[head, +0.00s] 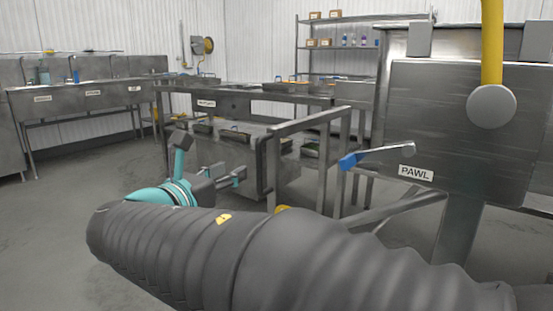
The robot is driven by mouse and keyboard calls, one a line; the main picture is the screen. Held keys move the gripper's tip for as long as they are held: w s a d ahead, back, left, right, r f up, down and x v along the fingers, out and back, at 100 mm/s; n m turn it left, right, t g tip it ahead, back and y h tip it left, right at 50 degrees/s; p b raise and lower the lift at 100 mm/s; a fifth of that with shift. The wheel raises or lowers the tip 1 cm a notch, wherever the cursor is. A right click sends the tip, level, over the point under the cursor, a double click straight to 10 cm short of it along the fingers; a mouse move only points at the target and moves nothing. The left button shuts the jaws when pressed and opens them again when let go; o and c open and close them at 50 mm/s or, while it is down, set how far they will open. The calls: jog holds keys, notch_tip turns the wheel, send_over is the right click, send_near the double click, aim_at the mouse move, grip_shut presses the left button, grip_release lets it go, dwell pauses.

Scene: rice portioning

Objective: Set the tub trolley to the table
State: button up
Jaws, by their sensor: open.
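My arm, in a dark ribbed sleeve, crosses the foreground of the head view. My gripper (224,179) is beyond its teal wrist, open, with nothing seen between its fingers. A square-tube steel frame (312,123) stands just right of the gripper, apart from it in the picture. It may be part of the tub trolley, but I cannot tell. To its right is a large steel panel (450,130) with a PAWL label (416,173) and a blue-tipped lever (375,157). A steel table (270,97) stands behind the frame. My arm hides the floor below.
Labelled steel sinks (85,98) line the left wall. A shelf rack (340,48) with boxes and bottles stands at the back. A yellow post with a grey disc (491,106) is close at right. Bare floor (70,190) is open at left.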

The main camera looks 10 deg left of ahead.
aim_at(257, 153)
jog(key=x, duration=1.3)
jog(key=shift+w+a+r, duration=0.2)
jog(key=shift+w+a, duration=0.1)
grip_shut()
